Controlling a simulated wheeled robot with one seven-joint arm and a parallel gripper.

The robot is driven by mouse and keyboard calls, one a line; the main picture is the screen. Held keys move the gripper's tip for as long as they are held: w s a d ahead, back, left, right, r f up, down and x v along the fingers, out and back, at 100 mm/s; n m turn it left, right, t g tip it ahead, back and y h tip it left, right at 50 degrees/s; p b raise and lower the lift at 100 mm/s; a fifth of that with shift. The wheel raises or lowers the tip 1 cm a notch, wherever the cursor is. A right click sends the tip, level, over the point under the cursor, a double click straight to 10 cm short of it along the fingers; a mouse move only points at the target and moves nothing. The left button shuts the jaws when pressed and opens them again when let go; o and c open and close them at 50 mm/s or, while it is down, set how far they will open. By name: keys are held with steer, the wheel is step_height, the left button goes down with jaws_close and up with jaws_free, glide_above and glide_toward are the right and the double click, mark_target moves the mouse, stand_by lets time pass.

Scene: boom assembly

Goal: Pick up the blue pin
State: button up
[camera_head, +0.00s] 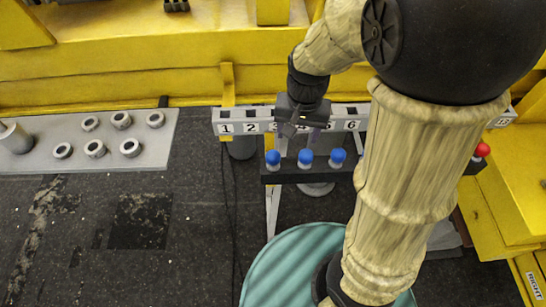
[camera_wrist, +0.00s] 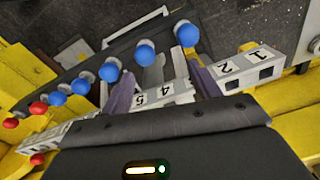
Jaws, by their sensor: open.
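Several pins with blue round heads stand upright in a row on a dark bar. In the head view three show: the left blue pin (camera_head: 272,159), the middle one (camera_head: 305,158) and the right one (camera_head: 338,157). In the wrist view, one blue pin (camera_wrist: 145,54) lies just beyond the gap between my fingers, and another blue pin (camera_wrist: 187,35) is past the right finger. My gripper (camera_head: 303,132) is open and empty, above the numbered rail and behind the blue pins. Its two purple fingers also show in the wrist view (camera_wrist: 162,74). My arm hides part of the row.
The white numbered rail (camera_head: 238,127) runs behind the dark bar (camera_head: 355,172). A red pin (camera_head: 482,150) stands at the bar's right end. A grey plate (camera_head: 112,158) with several metal rings lies left. A teal round surface (camera_head: 285,265) is in front. Yellow beams border the back and right.

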step_height(320, 180, up, 4)
steer(key=m+p, duration=0.1)
glide_above(273, 160)
steer(key=w, duration=0.2)
steer(key=shift+s+d+f+g, duration=0.2)
steer(key=shift+d+g, duration=0.2)
step_height(273, 160, down, 12)
steer(key=shift+r+p, duration=0.1)
steer(key=shift+p, duration=0.3)
steer(key=shift+f, duration=0.25)
steer(key=shift+a+f+p, duration=0.15)
steer(key=shift+f, duration=1.15)
steer(key=shift+a+f+p, duration=0.15)
steer(key=shift+f, duration=1.15)
